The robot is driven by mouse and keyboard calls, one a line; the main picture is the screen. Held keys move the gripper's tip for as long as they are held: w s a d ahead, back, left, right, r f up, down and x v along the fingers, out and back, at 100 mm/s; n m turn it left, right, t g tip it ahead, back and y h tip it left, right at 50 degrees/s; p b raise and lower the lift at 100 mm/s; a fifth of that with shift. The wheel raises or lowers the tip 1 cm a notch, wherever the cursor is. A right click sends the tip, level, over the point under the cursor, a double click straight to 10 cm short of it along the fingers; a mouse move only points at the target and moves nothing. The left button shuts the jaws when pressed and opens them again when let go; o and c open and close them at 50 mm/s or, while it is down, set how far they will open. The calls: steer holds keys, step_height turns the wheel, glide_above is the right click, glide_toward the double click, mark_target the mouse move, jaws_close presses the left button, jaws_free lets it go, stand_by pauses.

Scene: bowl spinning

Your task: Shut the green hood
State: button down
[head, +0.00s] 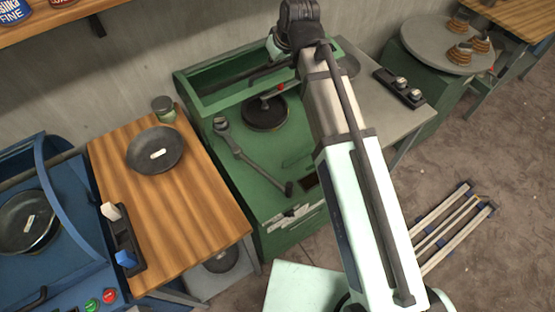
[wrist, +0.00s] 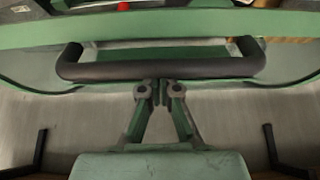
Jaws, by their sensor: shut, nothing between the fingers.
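The green machine (head: 265,185) stands in the middle of the head view, with a dark round plate (head: 264,113) inside. Its green hood (head: 215,100) is raised at the back, so the work area is uncovered. The hood's black bar handle (wrist: 100,69) runs across the upper part of the wrist view, in front of the hood's green edge (wrist: 200,28). My gripper (wrist: 160,86) is shut and empty, its fingertips at the middle of the handle's lower edge. I cannot tell whether they touch. In the head view my arm hides part of the hood and most of the gripper.
A wooden table (head: 190,215) with a dark pan (head: 155,150) stands left of the machine, and a blue machine (head: 75,265) is farther left. A grey side table (head: 385,125) with a black knob box (head: 400,88) is on the right. A wall is close behind.

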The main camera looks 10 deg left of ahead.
steer(key=s+d+f+b, duration=0.6)
steer(key=s+d+f, duration=0.4)
steer(key=shift+f, duration=0.25)
stand_by(1.8)
steer(key=shift+d+b, duration=0.1)
steer(key=shift+b, duration=0.35)
steer(key=b, duration=0.1)
steer(key=f+b, duration=0.1)
steer(key=b, duration=0.1)
steer(key=shift+s+d, duration=0.25)
steer(key=shift+r, duration=0.25)
step_height(320, 180, up, 10)
steer(key=p, duration=0.8)
steer(key=shift+f, duration=0.15)
